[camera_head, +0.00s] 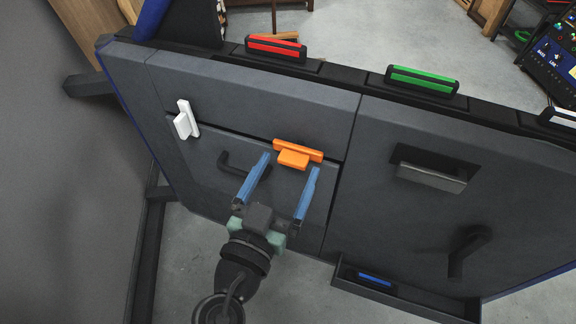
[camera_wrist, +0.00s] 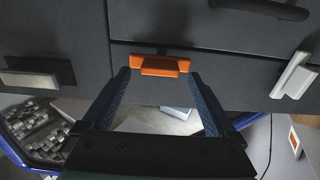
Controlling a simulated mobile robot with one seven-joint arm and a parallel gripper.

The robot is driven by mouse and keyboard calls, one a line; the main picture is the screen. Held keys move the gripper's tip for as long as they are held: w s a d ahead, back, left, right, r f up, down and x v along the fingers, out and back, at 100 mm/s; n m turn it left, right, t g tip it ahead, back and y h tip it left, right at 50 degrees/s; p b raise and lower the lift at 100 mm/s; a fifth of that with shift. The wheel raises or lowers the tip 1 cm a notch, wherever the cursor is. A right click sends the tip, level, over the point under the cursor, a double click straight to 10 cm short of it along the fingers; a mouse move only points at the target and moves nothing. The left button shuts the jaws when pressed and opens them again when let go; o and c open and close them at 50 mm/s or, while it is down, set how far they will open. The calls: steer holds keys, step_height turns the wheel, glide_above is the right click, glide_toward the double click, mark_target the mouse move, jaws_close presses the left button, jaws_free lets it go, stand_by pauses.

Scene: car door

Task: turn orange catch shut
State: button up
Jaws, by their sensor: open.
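The orange catch (camera_head: 298,153) sits on the grey door panel (camera_head: 225,100), at the seam above a small hatch. It has a long bar and a short block that juts out below it. In the wrist view the orange catch (camera_wrist: 160,65) lies straight ahead, between the fingertips and a little beyond them. My gripper (camera_head: 287,163) is open, with its two blue fingers spread and pointing at the catch. In the wrist view my gripper (camera_wrist: 160,72) holds nothing. I cannot tell whether the fingers touch the panel.
A white catch (camera_head: 186,120) is on the panel to the left. A dark handle (camera_head: 240,168) is just left of my fingers. A grey pull handle (camera_head: 432,177) is at right. Red (camera_head: 276,48) and green (camera_head: 422,81) pieces stand on the top edge. A tray (camera_head: 400,297) juts out below.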

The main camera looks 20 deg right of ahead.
steer(key=shift+w+d, duration=0.45)
steer(key=c, duration=1.4)
